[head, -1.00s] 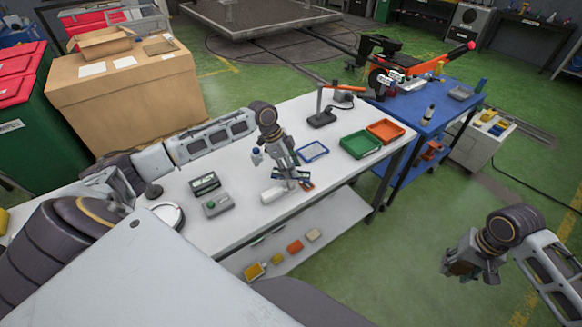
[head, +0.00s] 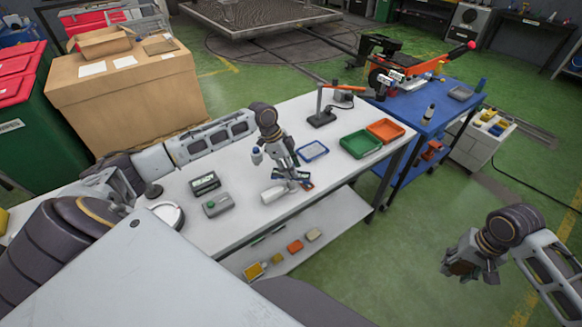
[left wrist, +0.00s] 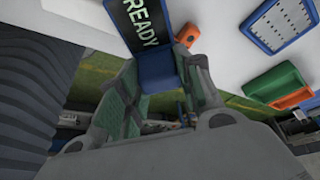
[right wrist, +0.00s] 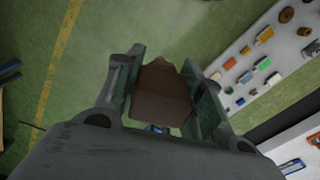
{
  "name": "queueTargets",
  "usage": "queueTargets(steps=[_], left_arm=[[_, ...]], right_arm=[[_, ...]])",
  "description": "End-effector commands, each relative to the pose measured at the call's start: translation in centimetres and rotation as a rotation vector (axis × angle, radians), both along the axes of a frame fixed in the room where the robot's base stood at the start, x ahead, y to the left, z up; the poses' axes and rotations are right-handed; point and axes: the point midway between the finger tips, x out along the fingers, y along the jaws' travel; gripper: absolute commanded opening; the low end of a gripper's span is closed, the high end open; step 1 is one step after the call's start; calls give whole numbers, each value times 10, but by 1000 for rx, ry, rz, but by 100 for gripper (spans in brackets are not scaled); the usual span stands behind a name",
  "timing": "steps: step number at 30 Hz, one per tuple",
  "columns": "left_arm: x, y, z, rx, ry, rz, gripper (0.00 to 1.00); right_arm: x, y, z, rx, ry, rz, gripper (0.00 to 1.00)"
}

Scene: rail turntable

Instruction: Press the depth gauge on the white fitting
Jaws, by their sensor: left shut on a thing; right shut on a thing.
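The depth gauge (left wrist: 155,68) is a blue body with a black screen reading READY in the left wrist view. My left gripper (head: 296,183) is shut on it, low over the front part of the white table. It also shows in the left wrist view (left wrist: 158,112). The white fitting (head: 272,194) lies on the table just left of the left gripper in the head view; I cannot tell whether the gauge touches it. My right gripper (head: 463,272) hangs over the floor at right, shut on a brown block (right wrist: 160,95) seen in the right wrist view.
A blue cart (head: 440,115) stands behind right.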

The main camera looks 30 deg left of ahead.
Motion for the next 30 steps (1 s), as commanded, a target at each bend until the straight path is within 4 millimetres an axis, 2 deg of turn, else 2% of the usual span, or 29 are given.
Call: queueTargets(steps=[30], left_arm=[[0, 0, -6, 0, 0, 0, 16]], right_arm=[[0, 0, -1, 0, -1, 0, 9]])
